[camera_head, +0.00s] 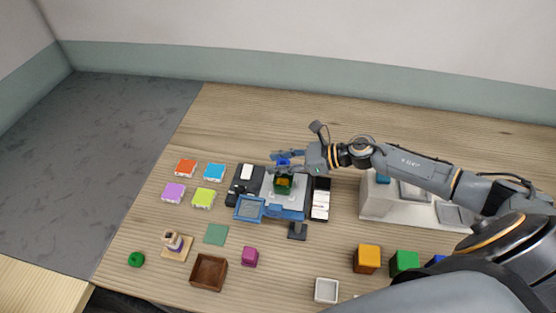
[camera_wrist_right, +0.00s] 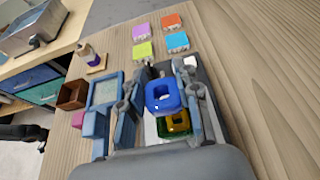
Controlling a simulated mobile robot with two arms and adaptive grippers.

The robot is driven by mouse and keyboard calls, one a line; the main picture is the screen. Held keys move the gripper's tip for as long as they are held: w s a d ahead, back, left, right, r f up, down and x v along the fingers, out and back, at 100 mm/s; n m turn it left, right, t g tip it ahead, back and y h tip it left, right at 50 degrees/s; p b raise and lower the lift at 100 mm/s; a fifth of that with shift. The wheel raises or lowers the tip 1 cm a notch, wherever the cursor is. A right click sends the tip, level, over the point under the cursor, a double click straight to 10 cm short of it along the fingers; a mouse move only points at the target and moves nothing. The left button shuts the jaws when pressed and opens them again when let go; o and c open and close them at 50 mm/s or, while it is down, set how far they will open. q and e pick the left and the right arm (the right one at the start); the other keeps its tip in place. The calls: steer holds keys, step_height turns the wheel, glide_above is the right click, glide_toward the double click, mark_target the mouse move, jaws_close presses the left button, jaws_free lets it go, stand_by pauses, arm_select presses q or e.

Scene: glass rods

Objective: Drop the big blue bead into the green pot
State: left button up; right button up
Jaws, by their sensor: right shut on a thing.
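The big blue bead (camera_wrist_right: 162,96) is a rounded blue block with a square hole. My right gripper (camera_wrist_right: 161,84) is shut on it, with one finger at each side. In the head view the bead (camera_head: 283,161) shows partly behind my right gripper (camera_head: 287,159). The green pot (camera_head: 283,186) is a small dark green square vessel with something yellowish in it. It stands on the grey and blue stand, just below the bead in the picture. In the wrist view the pot (camera_wrist_right: 175,125) is partly hidden by the bead. My left gripper is not in view.
A blue-framed tray (camera_head: 249,208) and a black-and-white holder (camera_head: 320,199) stand close around the pot. Several coloured blocks, such as the orange one (camera_head: 186,168), lie to the left. A brown box (camera_head: 208,273) is at the front. The table's back strip is clear.

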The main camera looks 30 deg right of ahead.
steer(key=shift+f+b, duration=0.35)
steer(key=shift+f, duration=0.45)
steer(key=shift+d+f+b, duration=0.15)
steer(key=shift+f+b, duration=0.55)
steer(key=shift+f, duration=0.25)
steer(key=shift+f+b, duration=0.6)
steer(key=shift+b, duration=0.1)
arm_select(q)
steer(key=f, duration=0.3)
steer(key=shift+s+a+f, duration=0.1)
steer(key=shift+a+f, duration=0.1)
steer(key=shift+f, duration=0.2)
arm_select(e)
steer(key=o, duration=1.2)
steer(key=v, duration=1.2)
